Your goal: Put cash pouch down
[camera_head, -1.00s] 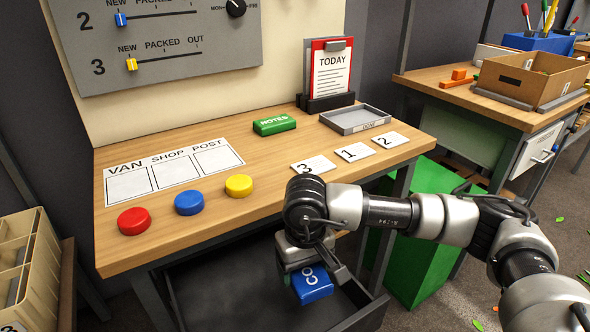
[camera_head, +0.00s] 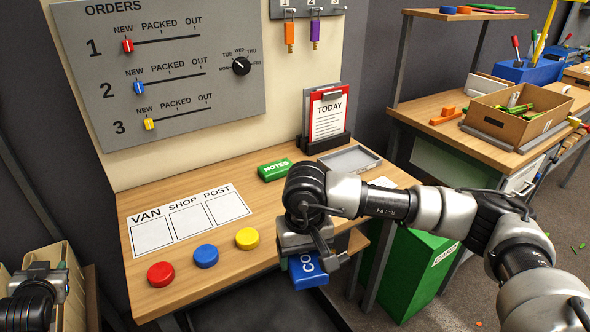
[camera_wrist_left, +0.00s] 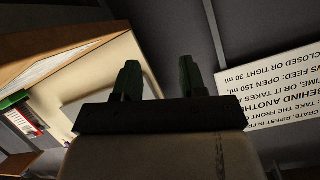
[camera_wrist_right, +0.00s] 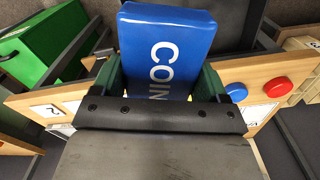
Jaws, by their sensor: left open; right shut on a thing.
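The blue cash pouch (camera_head: 306,271) with white lettering is held in my right gripper (camera_head: 308,250), in front of the desk's front edge and over the drawer (camera_head: 285,312). In the right wrist view the pouch (camera_wrist_right: 166,50) shows between the two green fingers, its lettering starting "COIN"; the rest is covered. My left gripper (camera_head: 42,278) is at the lower left of the head view. In the left wrist view its fingers (camera_wrist_left: 158,80) stand apart with nothing between them.
The wooden desk (camera_head: 190,262) carries red, blue and yellow buttons, a VAN SHOP POST card, a green NOTES block (camera_head: 274,170), a grey tray (camera_head: 350,160) and a TODAY clipboard. A green bin (camera_head: 415,270) stands right of the desk. A slider board hangs behind.

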